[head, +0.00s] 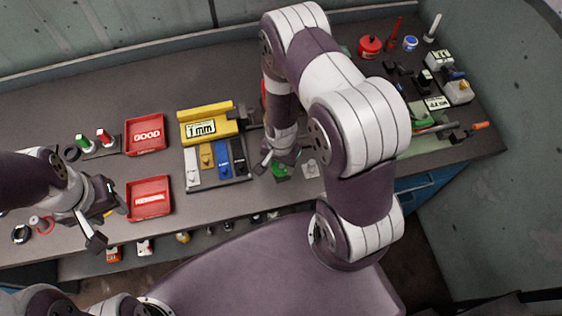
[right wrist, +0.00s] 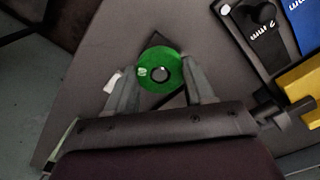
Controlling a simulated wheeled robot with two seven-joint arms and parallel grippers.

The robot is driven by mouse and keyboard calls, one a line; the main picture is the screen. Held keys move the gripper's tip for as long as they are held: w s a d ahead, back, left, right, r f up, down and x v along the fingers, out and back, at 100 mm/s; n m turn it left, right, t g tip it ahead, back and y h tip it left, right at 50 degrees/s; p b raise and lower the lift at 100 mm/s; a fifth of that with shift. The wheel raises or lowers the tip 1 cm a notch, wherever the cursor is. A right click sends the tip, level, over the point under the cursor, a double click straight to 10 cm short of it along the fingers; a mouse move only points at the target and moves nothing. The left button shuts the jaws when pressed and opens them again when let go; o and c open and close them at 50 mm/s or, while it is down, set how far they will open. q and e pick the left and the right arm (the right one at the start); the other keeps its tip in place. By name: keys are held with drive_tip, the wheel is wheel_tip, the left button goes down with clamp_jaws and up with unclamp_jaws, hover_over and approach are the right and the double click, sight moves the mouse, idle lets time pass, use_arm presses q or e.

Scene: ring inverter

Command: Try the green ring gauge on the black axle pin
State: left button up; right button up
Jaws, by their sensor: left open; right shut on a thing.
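The green ring gauge (right wrist: 147,82) is a flat green disc with a round centre hole and a small pale mark. My right gripper (right wrist: 160,72) is shut on it, with one finger at each side. In the head view the green gauge (head: 280,171) shows low over the front of the bench, below my right gripper (head: 280,159). A dark, pointed shape (right wrist: 155,40) lies behind the gauge; I cannot tell whether it is a base or a shadow. I cannot single out the black axle pin. My left gripper (head: 107,216) is open and empty at the bench's front left.
Red trays (head: 146,151) and (head: 150,213) stand left of a yellow block marked mm (head: 207,108) and a row of coloured gauges (head: 222,155). A black ring (head: 20,235) lies at far left. Tools crowd the right end. The back left of the bench (head: 60,105) is clear.

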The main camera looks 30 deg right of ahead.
drive_tip(key=shift+r, duration=0.1)
drive_tip(key=shift+r+p, duration=3.05)
drive_tip(key=shift+r, duration=0.2)
